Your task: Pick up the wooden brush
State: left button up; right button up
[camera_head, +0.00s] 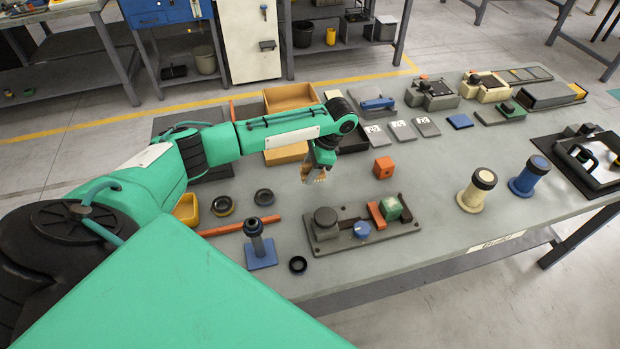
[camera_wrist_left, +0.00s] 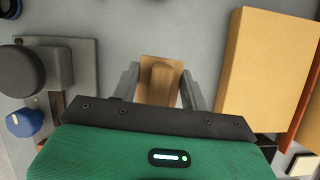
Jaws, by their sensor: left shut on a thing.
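The wooden brush (camera_wrist_left: 160,80) is a light brown block with a raised handle, between the two grey fingers of my left gripper (camera_wrist_left: 160,92) in the left wrist view. The fingers are shut on its sides. In the head view the brush (camera_head: 318,174) is small, under the left gripper (camera_head: 314,170), over the middle of the table. Much of it is hidden by the gripper, and I cannot tell whether it touches the table. My right gripper is not in view.
Wooden boxes (camera_head: 290,97) stand behind the gripper. The grey fixture (camera_head: 325,218) with a blue knob (camera_head: 362,229) is in front. An orange cube (camera_head: 383,167) sits to the right.

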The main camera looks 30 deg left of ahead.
aim_at(310, 164)
pick_arm(q)
notch_tip(310, 164, up, 15)
jog(key=p, duration=0.1)
jog(key=shift+r+p, duration=0.15)
jog(key=shift+p, duration=0.2)
